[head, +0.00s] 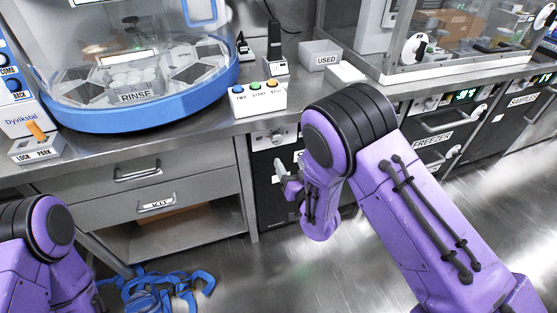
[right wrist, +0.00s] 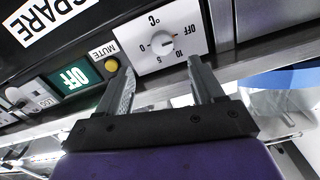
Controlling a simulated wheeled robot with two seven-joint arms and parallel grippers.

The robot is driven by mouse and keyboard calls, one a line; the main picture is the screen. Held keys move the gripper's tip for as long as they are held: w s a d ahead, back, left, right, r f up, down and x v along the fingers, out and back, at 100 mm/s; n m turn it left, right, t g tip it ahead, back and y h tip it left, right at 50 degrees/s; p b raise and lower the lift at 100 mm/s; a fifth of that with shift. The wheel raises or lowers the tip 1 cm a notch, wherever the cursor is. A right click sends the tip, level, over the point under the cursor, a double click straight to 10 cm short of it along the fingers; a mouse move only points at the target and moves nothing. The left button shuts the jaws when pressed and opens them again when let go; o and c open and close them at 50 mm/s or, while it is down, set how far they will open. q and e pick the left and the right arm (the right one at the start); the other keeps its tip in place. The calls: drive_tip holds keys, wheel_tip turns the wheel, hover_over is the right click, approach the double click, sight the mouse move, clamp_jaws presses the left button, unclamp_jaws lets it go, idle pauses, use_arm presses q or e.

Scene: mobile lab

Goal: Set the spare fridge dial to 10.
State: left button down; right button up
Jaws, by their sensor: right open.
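The spare fridge (head: 268,190) is a black unit under the counter, with its control strip partly behind my right arm. In the right wrist view its dial (right wrist: 162,42) is a small round knob on a white plate marked °C, OFF, 0, 5 and 10. The picture is too small to tell the pointer's setting surely. My right gripper (right wrist: 160,68) is open, its fingers on either side of the dial plate's lower part, with nothing between them. In the head view the right gripper (head: 287,178) is in front of the fridge. My left gripper is out of view.
Beside the dial are a yellow MUTE button (right wrist: 111,64) and a green OFF display (right wrist: 73,77). A white box with coloured buttons (head: 258,98) stands on the counter above. Drawers (head: 140,172) are at left, the freezer (head: 432,140) at right. Blue straps (head: 160,290) lie on the floor.

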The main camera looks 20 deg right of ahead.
sight(278, 140)
drive_tip(key=w, duration=1)
drive_tip(key=shift+w+a+r, duration=0.25)
drive_tip(key=shift+w+r, duration=0.05)
drive_tip(key=c, duration=1.1)
